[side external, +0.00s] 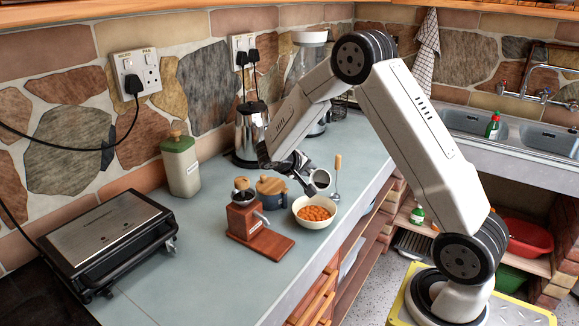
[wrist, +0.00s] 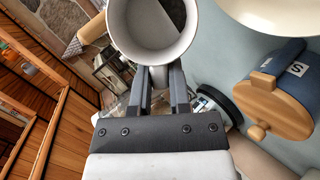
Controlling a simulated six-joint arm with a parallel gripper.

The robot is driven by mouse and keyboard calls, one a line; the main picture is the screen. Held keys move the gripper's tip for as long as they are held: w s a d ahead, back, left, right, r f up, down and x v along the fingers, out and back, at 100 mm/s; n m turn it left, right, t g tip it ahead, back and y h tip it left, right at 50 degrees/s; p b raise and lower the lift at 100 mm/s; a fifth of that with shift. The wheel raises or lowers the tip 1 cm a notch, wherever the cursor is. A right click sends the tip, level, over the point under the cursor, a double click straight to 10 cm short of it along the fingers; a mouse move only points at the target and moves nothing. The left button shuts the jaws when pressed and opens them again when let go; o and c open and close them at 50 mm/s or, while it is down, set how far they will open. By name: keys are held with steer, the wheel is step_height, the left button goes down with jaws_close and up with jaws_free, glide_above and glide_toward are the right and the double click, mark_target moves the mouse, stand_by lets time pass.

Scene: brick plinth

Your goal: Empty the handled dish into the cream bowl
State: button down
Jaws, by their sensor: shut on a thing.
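The handled dish (side external: 321,180) is a small whitish cup, held in the air just above and behind the cream bowl. It is tipped well over, its mouth facing the side camera. In the wrist view the dish (wrist: 118,32) shows a bare grey inside, with no pieces visible. The cream bowl (side external: 318,225) stands upright on the counter and holds orange pieces (side external: 314,213). Part of the bowl (wrist: 280,14) shows at the wrist view's upper right.
A wooden coffee grinder (side external: 245,220) stands left of the bowl. A blue jar with a wooden lid (side external: 270,195) is close behind it. The counter's front edge runs close by the bowl.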

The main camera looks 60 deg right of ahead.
mark_target(311, 172)
steer(key=shift+s+a+r+h, duration=0.15)
steer(key=shift+a+h, duration=0.15)
steer(key=shift+h, duration=0.4)
steer(key=shift+s+a+r+m+h, duration=0.1)
steer(key=shift+a+m+h, duration=0.1)
steer(key=shift+a+h, duration=0.3)
steer(key=shift+s+a+r+m+h, duration=0.1)
steer(key=shift+a+m+h, duration=0.15)
steer(key=shift+a, duration=0.4)
steer(key=shift+s+a+m+h, duration=0.1)
steer(key=shift+a+m+h, duration=0.25)
steer(key=shift+h, duration=0.55)
steer(key=shift+s+a+m+h, duration=0.1)
steer(key=shift+a+h, duration=0.3)
steer(key=shift+h, duration=0.45)
stand_by(0.6)
steer(key=shift+s+a+r+m+h, duration=0.1)
steer(key=shift+a+r+m+h, duration=0.25)
steer(key=shift+r+h, duration=0.4)
steer(key=shift+s+a+r+m+h, duration=0.1)
steer(key=shift+a+r+m+h, duration=0.25)
steer(key=shift+r+h, duration=0.35)
stand_by(0.9)
steer(key=shift+a+r+m+g+h, duration=0.15)
steer(key=shift+a+r+g+h, duration=0.05)
steer(key=shift+r+h, duration=0.4)
steer(key=shift+a+r+m+g+h, duration=0.2)
steer(key=shift+r+h, duration=0.15)
steer(key=shift+r, duration=0.35)
